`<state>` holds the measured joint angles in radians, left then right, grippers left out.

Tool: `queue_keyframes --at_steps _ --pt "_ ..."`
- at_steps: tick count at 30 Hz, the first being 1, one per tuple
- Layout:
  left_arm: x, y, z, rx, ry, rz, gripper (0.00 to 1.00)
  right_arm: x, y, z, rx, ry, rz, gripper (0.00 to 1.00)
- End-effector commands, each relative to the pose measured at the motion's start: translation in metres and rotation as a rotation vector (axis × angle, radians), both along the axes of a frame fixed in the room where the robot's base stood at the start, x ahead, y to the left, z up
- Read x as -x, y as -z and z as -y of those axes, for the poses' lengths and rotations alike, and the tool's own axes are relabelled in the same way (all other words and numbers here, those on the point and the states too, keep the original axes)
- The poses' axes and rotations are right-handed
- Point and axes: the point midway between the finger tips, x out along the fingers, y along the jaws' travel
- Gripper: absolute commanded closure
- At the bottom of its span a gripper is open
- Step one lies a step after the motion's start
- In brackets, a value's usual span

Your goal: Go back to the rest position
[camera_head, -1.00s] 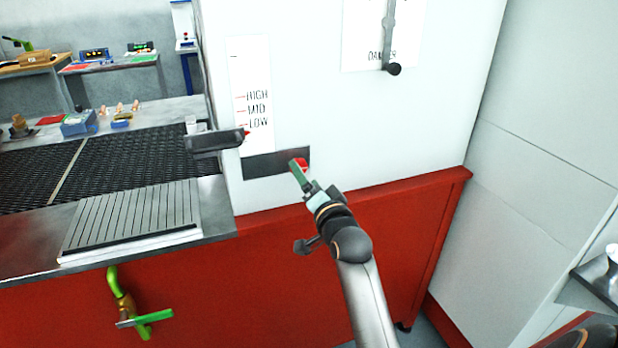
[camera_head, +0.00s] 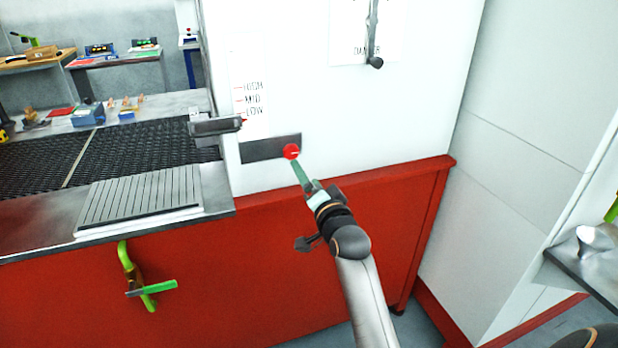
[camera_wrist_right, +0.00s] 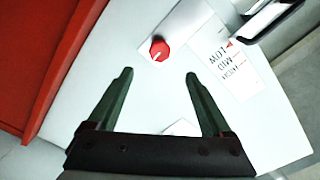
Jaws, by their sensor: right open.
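My right gripper (camera_head: 297,168) reaches in from below at the white machine panel (camera_head: 360,110). In the right wrist view its two green fingers (camera_wrist_right: 158,76) are spread wide with nothing between them. A round red knob (camera_head: 291,151) sits on a grey plate (camera_head: 262,148) low on the panel, just past the fingertips. In the right wrist view the knob (camera_wrist_right: 159,50) is ahead of the fingers and apart from them. My left gripper is not in view.
A dark lever handle (camera_head: 216,126) juts out beside the HIGH, MID, LOW scale (camera_head: 251,97). A black mesh belt (camera_head: 130,150) and a slatted plate (camera_head: 140,196) lie to the left. A green-handled fitting (camera_head: 150,288) sticks out of the red base (camera_head: 230,270).

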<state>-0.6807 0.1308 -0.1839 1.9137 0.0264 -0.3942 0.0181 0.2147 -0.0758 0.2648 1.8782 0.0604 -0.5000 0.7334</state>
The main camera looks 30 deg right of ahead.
Motion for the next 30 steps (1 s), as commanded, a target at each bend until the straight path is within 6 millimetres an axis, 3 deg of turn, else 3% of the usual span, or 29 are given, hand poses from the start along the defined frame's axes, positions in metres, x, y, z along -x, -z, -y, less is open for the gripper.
queue_keyframes --at_steps 14,17,20,23,26,30 --pt "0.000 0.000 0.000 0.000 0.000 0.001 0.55 0.000 0.001 0.000 0.002 0.000 -0.002 0.16" --pt "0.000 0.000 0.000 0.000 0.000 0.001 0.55 0.004 0.014 -0.005 0.031 -0.011 -0.030 0.16" --pt "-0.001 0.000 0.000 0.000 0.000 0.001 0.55 0.016 0.050 -0.018 0.117 -0.047 -0.108 0.16" --pt "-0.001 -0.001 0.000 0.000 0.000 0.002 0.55 0.042 0.106 -0.041 0.255 -0.119 -0.231 0.16" --pt "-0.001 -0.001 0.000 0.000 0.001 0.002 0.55 0.082 0.166 -0.068 0.406 -0.221 -0.358 0.16" --pt "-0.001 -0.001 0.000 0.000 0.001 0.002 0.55 0.150 0.240 -0.106 0.588 -0.388 -0.509 0.16"
